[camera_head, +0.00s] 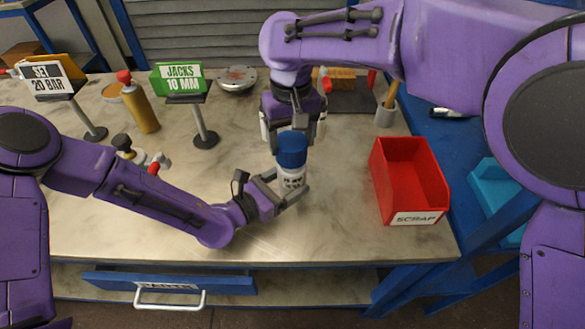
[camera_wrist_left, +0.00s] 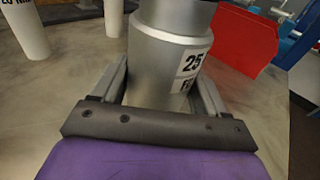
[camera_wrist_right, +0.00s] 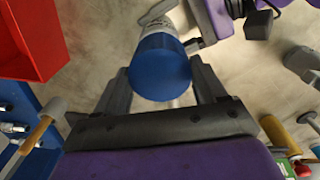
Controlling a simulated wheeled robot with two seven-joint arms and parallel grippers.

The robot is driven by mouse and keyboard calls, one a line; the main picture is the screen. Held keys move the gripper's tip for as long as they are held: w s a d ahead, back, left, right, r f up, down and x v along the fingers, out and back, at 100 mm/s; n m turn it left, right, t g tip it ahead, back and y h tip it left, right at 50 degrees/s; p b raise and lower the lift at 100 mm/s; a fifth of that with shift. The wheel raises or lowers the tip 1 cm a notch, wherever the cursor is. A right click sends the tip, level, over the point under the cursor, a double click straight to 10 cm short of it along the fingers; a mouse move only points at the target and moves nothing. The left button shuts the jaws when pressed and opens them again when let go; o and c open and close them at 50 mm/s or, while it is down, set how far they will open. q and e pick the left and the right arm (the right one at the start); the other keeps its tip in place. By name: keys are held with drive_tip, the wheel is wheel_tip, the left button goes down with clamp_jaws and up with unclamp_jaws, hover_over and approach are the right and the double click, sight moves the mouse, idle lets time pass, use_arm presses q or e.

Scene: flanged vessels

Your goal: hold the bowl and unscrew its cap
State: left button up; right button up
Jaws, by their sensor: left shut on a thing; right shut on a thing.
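The bowl (camera_head: 291,179) is a pale upright cylinder with a dark-lettered label, near the middle of the bench. It looks silver-grey in the left wrist view (camera_wrist_left: 165,65) and whitish in the right wrist view (camera_wrist_right: 158,22). Its blue cap (camera_head: 291,150) sits on top and shows large in the right wrist view (camera_wrist_right: 160,68). My left gripper (camera_head: 288,191) is shut on the bowl's body from the lower left. My right gripper (camera_head: 294,138) comes down from above and is shut on the cap, a finger on each side.
A red scrap bin (camera_head: 409,186) stands right of the bowl. A green jacks sign (camera_head: 179,80), a set-pressure sign (camera_head: 52,80) and a yellow bottle (camera_head: 140,107) stand at the left. The front bench strip is clear.

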sight(292, 141)
use_arm(q)
drive_tip(key=shift+f, duration=0.1)
use_arm(e)
drive_tip(key=shift+r, duration=2.85)
use_arm(q)
drive_tip(key=o, duration=1)
drive_tip(key=shift+c, duration=0.2)
drive_tip(key=v, duration=1.2)
